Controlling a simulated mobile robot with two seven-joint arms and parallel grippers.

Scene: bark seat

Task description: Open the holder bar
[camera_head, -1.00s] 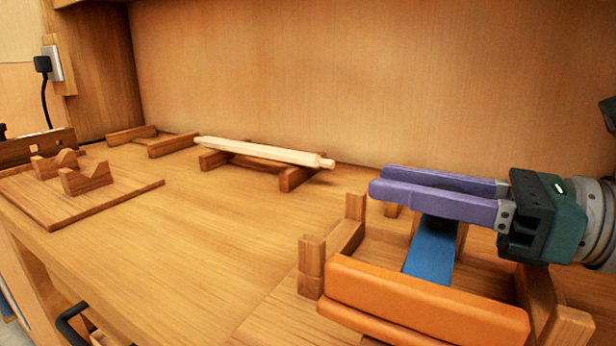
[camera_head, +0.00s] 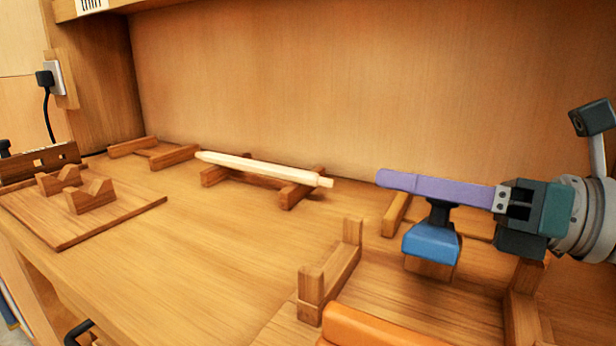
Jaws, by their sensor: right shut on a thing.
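My right gripper (camera_head: 384,180) has purple fingers and comes in from the right. It is shut on a black stem (camera_head: 439,212) above a blue bar (camera_head: 431,244). The blue bar shows its short front end, with pale wood beneath it, and stands above the wooden frame (camera_head: 340,268) at the front right. An orange padded bar (camera_head: 372,328) lies along the front of this frame, partly cut off by the bottom edge. How the blue bar joins the frame is hidden. My left gripper is out of view.
A pale wooden spindle (camera_head: 262,167) rests across two low supports at the back. A board with notched blocks (camera_head: 90,193) lies at the left. The middle of the wooden bench (camera_head: 210,250) is clear. A back wall (camera_head: 300,80) stands close behind.

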